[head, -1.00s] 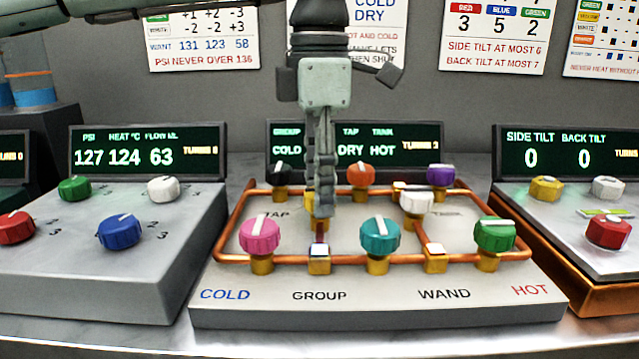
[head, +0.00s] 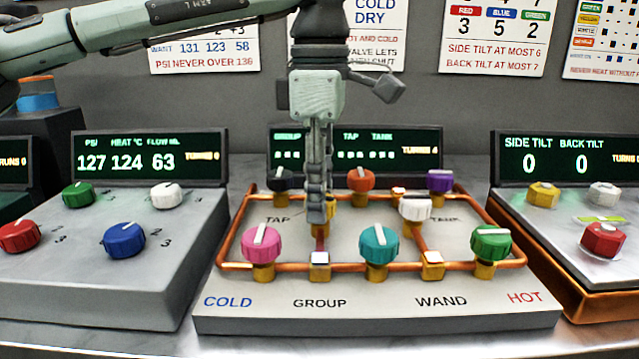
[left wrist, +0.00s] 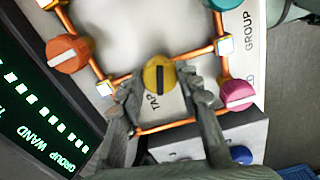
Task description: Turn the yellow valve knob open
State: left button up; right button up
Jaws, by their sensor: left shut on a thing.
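The yellow valve knob (left wrist: 158,75) sits on the copper pipe panel, between my left fingers in the left wrist view. A dark line on its top runs nearly up and down in that view. In the head view my left gripper (head: 317,212) points straight down over the panel and hides most of the knob; a bit of yellow (head: 332,216) shows beside the fingers. My left gripper also shows in the left wrist view (left wrist: 162,92), its fingers closed on either side of the knob. My right gripper is not in view.
Pink (head: 262,244), teal (head: 379,245), green (head: 491,244), white (head: 415,209), orange (head: 361,180), purple (head: 440,182) and black (head: 281,180) knobs stand close around on the same panel (head: 380,318). The screen behind (head: 400,150) reads "TURNS 4", with blocks under its headings.

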pick_arm(q)
jog(key=shift+r+m, duration=0.1)
jog(key=shift+m, duration=0.4)
jog(key=m+p, duration=0.1)
jog(key=m, duration=0.3)
jog(key=shift+m, duration=0.7)
jog(key=m, duration=0.2)
jog(key=shift+m+p, duration=0.3)
jog(key=shift+m, duration=0.1)
jog(key=m, duration=0.4)
jog(key=shift+m, duration=0.3)
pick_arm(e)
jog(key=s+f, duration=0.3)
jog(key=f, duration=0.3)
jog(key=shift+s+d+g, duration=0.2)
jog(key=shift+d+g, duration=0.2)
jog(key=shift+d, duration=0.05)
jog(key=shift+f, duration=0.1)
pick_arm(q)
jog(key=o, duration=1.1)
jog(key=shift+o, duration=0.2)
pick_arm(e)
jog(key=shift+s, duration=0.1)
